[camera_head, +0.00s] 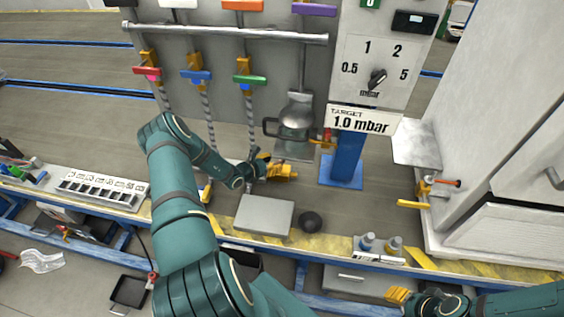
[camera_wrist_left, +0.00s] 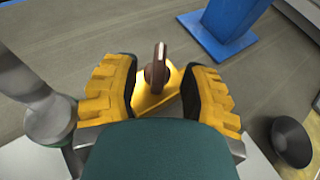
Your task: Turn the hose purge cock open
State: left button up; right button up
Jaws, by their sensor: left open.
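A small yellow cock with an upright brown lever (camera_wrist_left: 157,68) stands between the two yellow fingers of my left gripper in the left wrist view. The fingers are spread, with a gap on each side of the lever. In the head view my left gripper (camera_head: 281,170) is low over the bench, beside a grey metal vessel (camera_head: 297,116). A yellow fitting with a red handle (camera_head: 326,139) shows right of that vessel; I cannot tell if it is the same cock. My right gripper (camera_head: 397,296) is at the bottom right, apart from everything; its opening is unclear.
A blue post (camera_head: 346,160) stands right of the left gripper under the mbar dial panel (camera_head: 377,75). A grey plate (camera_head: 263,215) and a dark round bowl (camera_head: 310,222) lie in front. Hoses with coloured handles hang behind. A yellow valve (camera_head: 427,189) is at the right cabinet.

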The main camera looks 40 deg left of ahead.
aim_at(278, 161)
pick_arm(q)
jog(key=shift+b+x, duration=0.55)
jog(key=shift+x, duration=2.1)
jog(key=shift+c, duration=0.4)
grip_shut()
